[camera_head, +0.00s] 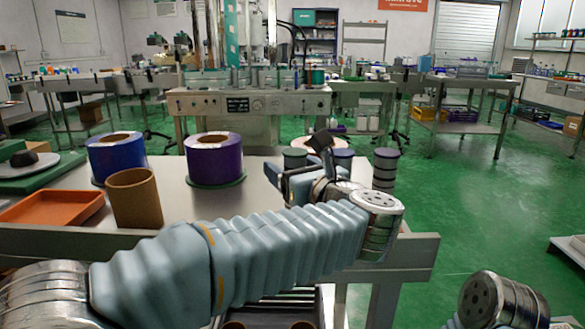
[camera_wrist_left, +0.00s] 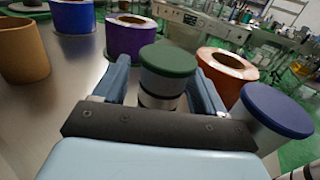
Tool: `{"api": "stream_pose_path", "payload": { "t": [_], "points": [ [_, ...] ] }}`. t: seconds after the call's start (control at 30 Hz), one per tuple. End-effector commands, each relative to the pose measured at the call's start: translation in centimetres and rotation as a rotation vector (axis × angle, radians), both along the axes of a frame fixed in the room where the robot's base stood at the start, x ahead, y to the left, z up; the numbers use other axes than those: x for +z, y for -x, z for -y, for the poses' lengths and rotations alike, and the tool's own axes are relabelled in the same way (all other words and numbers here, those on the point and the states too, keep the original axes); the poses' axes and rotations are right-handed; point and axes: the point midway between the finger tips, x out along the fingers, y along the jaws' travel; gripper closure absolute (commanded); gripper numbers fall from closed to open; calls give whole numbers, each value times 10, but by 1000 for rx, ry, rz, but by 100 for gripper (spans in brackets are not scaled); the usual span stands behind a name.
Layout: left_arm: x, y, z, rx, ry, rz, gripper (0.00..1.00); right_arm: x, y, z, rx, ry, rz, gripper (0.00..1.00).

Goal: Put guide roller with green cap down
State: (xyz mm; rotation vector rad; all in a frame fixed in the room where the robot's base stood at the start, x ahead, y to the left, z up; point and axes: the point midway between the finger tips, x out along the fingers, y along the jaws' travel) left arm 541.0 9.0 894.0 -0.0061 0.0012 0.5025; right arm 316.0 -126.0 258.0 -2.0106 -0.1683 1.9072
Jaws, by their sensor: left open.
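My left gripper (camera_wrist_left: 163,88) is open, with one finger on each side of this roller. The roller's lower end is partly hidden by the gripper body. In the head view my left gripper (camera_head: 302,182) is over the right part of the table (camera_head: 262,200). A roller with a blue-purple cap (camera_wrist_left: 279,108) stands just right of the right finger. My right gripper is out of view.
A purple roll (camera_head: 214,158), a blue roll (camera_head: 117,155), a brown cardboard tube (camera_head: 134,198) and an orange tray (camera_head: 52,207) are on the table's left part. An orange roll (camera_wrist_left: 229,68) stands behind the right finger. A purple-capped roller (camera_head: 386,168) stands near the table's right edge.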

Motion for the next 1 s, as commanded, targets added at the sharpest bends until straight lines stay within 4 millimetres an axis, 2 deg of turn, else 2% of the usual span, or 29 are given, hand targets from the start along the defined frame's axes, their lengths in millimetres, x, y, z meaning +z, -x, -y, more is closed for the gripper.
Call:
{"api": "stream_pose_path", "payload": {
  "t": [0.07, 0.13, 0.4, 0.6, 0.73, 1.0],
  "points": [
    [5, 1, 1, -1, 0, 0, 29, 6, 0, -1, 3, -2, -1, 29],
    [1, 12, 8, -4, 0, 0, 29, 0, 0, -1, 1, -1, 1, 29],
    [1, 68, 38, -4, 0, 1, 29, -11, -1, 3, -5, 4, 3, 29],
    [2, 97, 54, -2, 0, 0, 29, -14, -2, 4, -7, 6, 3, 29],
    [2, 104, 58, -1, 0, 0, 29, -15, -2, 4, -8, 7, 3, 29],
    [3, 106, 58, 0, -1, 0, 29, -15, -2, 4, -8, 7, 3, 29]
  ]
}}
